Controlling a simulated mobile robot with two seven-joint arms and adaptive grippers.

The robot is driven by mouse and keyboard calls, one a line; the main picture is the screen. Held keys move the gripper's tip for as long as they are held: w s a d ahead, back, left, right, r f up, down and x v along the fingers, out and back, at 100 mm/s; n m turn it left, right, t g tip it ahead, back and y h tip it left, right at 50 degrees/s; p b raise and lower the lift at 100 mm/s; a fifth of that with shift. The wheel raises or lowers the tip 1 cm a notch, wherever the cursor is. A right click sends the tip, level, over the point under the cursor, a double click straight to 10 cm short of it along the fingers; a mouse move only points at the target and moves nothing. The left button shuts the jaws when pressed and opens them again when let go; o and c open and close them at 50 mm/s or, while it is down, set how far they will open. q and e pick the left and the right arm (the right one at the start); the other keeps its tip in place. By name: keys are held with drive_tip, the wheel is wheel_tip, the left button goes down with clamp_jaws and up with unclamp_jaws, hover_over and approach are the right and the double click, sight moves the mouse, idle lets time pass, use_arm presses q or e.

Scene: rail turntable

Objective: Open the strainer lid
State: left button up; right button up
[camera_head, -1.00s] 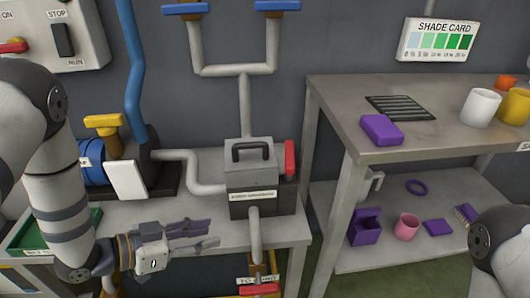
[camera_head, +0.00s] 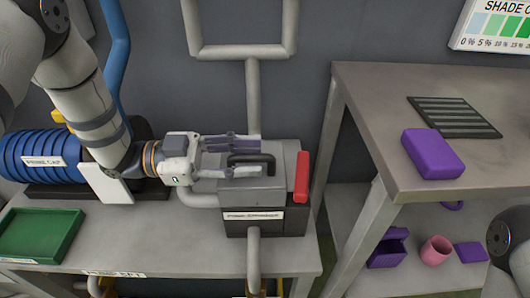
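The strainer (camera_head: 290,222) is a dark box on the lower bench with a white label on its front. Its grey lid (camera_head: 232,190) is shut and carries a black handle (camera_head: 270,160). A red lever (camera_head: 302,177) stands upright at the box's right side. My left gripper (camera_head: 258,155) comes in from the left, over the lid at the handle. Its fingers are apart, with part of the handle showing between them; I cannot tell whether they touch it. My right gripper is out of view; only part of that arm shows at the lower right.
A green tray (camera_head: 40,236) and a blue ribbed pump (camera_head: 40,155) are to the left. Pipes run behind and below the strainer. The taller bench (camera_head: 385,105) on the right holds a purple block (camera_head: 432,153) and a dark slatted plate (camera_head: 455,117).

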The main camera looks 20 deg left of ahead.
sight(268, 156)
use_arm(q)
drive_tip(key=x, duration=0.3)
drive_tip(key=shift+d, duration=0.2)
drive_tip(key=shift+w, duration=0.1)
drive_tip(key=shift+c, duration=0.3)
clamp_jaws()
drive_tip(key=shift+r, duration=0.1)
